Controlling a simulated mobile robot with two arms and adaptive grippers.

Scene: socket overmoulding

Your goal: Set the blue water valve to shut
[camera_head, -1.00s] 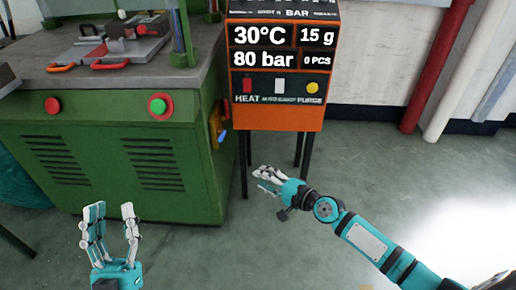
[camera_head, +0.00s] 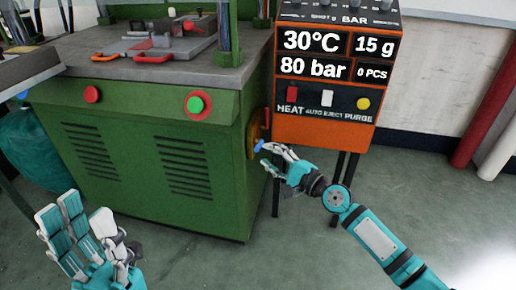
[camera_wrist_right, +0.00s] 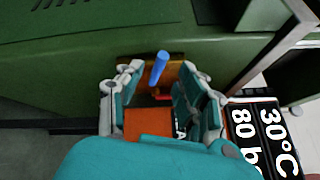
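The blue water valve handle (camera_head: 258,146) sits on a yellow-orange plate (camera_head: 254,130) on the right side of the green machine. In the right wrist view the blue handle (camera_wrist_right: 158,68) shows as a short tilted rod between and beyond my fingers. My right gripper (camera_head: 264,155) is open with its fingertips close to the handle; I cannot tell if they touch it. In the right wrist view its fingers (camera_wrist_right: 158,85) stand on either side of the handle. My left gripper (camera_head: 72,228) is open and empty at the lower left, in front of the machine.
The green machine (camera_head: 150,195) has a grey top and red and green buttons. An orange control box (camera_head: 325,132) on dark legs stands just right of the valve, close to my right arm. A red pipe (camera_head: 485,115) runs by the wall. The floor at right is clear.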

